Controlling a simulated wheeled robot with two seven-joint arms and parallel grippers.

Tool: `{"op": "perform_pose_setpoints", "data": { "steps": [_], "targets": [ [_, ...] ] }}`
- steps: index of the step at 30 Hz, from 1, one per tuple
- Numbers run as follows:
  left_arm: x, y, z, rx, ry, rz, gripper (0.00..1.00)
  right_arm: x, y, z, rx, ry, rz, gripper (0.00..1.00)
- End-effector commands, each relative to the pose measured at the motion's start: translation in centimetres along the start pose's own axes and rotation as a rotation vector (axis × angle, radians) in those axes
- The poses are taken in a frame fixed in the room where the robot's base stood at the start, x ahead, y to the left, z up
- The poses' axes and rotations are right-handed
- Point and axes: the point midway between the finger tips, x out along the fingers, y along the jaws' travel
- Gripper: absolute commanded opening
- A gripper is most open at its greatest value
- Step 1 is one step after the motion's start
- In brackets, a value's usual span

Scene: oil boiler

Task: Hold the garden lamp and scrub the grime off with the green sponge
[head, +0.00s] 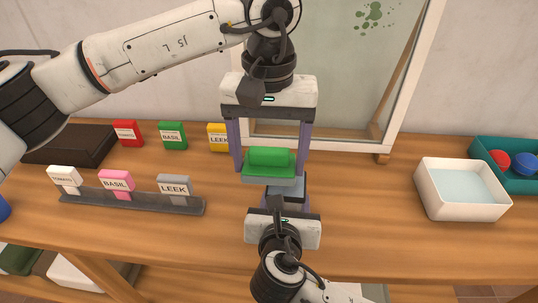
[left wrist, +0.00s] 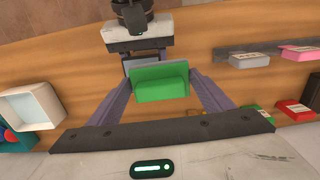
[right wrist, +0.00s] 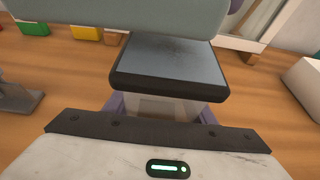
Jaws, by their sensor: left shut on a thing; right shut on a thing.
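The green sponge (head: 270,160), with a grey-green underside, is between the fingers of my left gripper (head: 270,168), which is shut on it; the sponge also shows in the left wrist view (left wrist: 160,82). My right gripper (head: 284,205) is shut on the garden lamp (right wrist: 170,70), below the sponge. The lamp has a flat dark-rimmed grey-blue top and a pale clear body. Faint dark marks show on its top in the right wrist view. The sponge's underside (right wrist: 120,15) is just above the lamp's top; I cannot tell whether they touch. Part of the top is hidden.
A white basin of water (head: 428,198) and a teal crate (head: 481,148) with balls stand at the right. A grey rack (head: 130,202) with seed signs is at the left, with coloured packets and a dark box behind. A framed pane (head: 416,75) with green splotches stands behind.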

Motion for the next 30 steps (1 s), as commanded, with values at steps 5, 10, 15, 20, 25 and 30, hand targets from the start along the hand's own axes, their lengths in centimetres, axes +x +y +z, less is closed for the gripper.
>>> {"op": "perform_pose_setpoints", "data": {
  "steps": [5, 10, 15, 20, 25, 30],
  "targets": [
    [0.3, 0.0, 0.0, 0.0, 0.0, 0.0, 0.56, 0.0, 0.0, 0.0, 0.0, -0.001, 0.0, 0.17],
    [0.6, 0.0, 0.0, 0.0, 0.0, -0.001, 0.56, 0.0, 0.0, 0.0, 0.0, -0.001, 0.0, 0.17],
    [0.9, 0.0, 0.0, 0.0, 0.0, -0.001, 0.56, 0.0, 0.0, 0.0, 0.0, -0.001, 0.0, 0.17],
    [1.3, 0.0, 0.0, 0.0, 0.0, -0.001, 0.56, 0.0, 0.0, 0.0, 0.0, -0.001, 0.0, 0.17],
    [1.6, 0.0, 0.0, 0.0, 0.0, 0.0, 0.56, 0.0, 0.0, 0.0, 0.0, -0.001, 0.0, 0.17],
    [1.9, 0.0, 0.0, 0.0, 0.0, 0.0, 0.56, 0.0, 0.0, 0.0, 0.0, -0.001, 0.0, 0.17]
  ]
}}
